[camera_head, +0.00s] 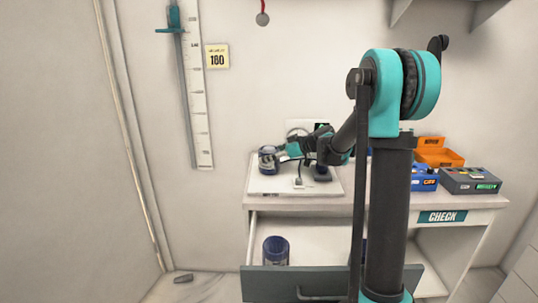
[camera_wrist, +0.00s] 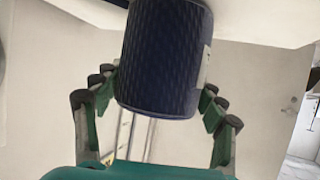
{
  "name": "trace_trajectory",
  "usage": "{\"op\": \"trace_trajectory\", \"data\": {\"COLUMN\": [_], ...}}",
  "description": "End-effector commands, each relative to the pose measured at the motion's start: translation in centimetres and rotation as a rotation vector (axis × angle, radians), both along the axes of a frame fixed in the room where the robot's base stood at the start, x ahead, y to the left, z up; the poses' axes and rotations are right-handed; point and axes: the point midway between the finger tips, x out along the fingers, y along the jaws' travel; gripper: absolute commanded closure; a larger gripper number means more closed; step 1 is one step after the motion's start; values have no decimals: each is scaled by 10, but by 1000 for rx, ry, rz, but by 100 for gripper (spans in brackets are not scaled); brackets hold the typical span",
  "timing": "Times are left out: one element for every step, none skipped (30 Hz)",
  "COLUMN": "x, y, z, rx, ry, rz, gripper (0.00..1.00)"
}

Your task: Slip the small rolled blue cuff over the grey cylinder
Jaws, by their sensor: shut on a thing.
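My gripper (camera_head: 282,153) is shut on a rolled dark blue cuff (camera_head: 268,161) at the left end of the white board on the desk. In the wrist view the cuff (camera_wrist: 163,62) fills the space between the green fingers, with a pale label on its right side. I cannot tell whether the cuff touches the board or is around anything. The grey cylinder is not clearly seen. Another rolled blue cuff (camera_head: 276,251) stands in the open drawer.
The white board (camera_head: 262,184) lies on the desk. The drawer (camera_head: 318,236) is open below it, with a dark front (camera_head: 270,284). An orange bin (camera_head: 437,153), a blue box (camera_head: 423,179) and a grey box (camera_head: 470,181) stand at the right. My arm hides the middle.

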Motion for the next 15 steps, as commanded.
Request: {"op": "trace_trajectory", "data": {"x": [0, 0, 0, 0, 0, 0, 0, 0, 0, 0, 0, 0, 0, 0, 0], "y": [0, 0, 0, 0, 0, 0, 0, 0, 0, 0, 0, 0, 0, 0, 0], "z": [-1, -2, -2, -3, -3, -4, -4, -4, -4, -4, -4, -4, -4, -4, -4], "rx": [0, 0, 0, 0, 0, 0, 0, 0, 0, 0, 0, 0, 0, 0, 0], "ry": [0, 0, 0, 0, 0, 0, 0, 0, 0, 0, 0, 0, 0, 0, 0], "rz": [0, 0, 0, 0, 0, 0, 0, 0, 0, 0, 0, 0, 0, 0, 0], "gripper": [64, 64, 64, 64, 64, 64, 64, 64, 64, 64, 64, 64, 64, 64, 28]}}
